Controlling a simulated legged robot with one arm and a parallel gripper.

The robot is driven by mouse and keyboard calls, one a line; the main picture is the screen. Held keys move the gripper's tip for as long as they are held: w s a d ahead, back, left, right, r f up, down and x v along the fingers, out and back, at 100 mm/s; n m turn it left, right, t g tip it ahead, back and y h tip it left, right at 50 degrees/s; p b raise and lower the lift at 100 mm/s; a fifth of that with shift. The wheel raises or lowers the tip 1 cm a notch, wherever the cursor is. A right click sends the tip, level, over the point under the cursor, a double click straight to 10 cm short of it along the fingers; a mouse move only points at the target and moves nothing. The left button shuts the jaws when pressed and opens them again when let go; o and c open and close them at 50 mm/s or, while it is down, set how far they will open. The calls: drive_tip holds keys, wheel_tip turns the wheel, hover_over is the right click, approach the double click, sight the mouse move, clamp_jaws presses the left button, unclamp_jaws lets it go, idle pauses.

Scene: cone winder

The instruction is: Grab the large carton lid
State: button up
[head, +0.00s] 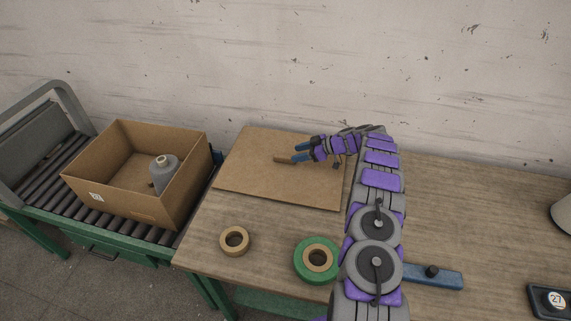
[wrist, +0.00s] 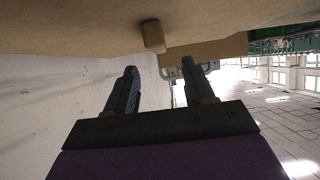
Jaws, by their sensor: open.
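The large carton lid (head: 265,183) is a flat brown cardboard panel lying on the wooden table. A small block-like handle (head: 282,158) stands up from its top. My gripper (head: 295,152) is open and low over the lid, its fingers pointing left at the handle. In the wrist view, the lid (wrist: 70,30) fills the top edge and the handle (wrist: 153,36) shows just ahead of the open fingertips (wrist: 160,66), roughly between them. The fingers look apart from the handle, and nothing is held. My arm covers the lid's right edge.
An open carton (head: 130,195) with a grey cone (head: 163,175) inside stands on the roller conveyor (head: 45,195) at the left. A tan tape roll (head: 235,241), a green roll (head: 315,260) and a blue tool (head: 435,276) lie near the front. The table's right side is mostly clear.

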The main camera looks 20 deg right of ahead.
sight(286, 156)
drive_tip(key=x, duration=0.5)
drive_tip(key=shift+d+f+b, duration=0.15)
drive_tip(key=shift+f+b, duration=0.1)
drive_tip(key=shift+b, duration=0.15)
clamp_jaws()
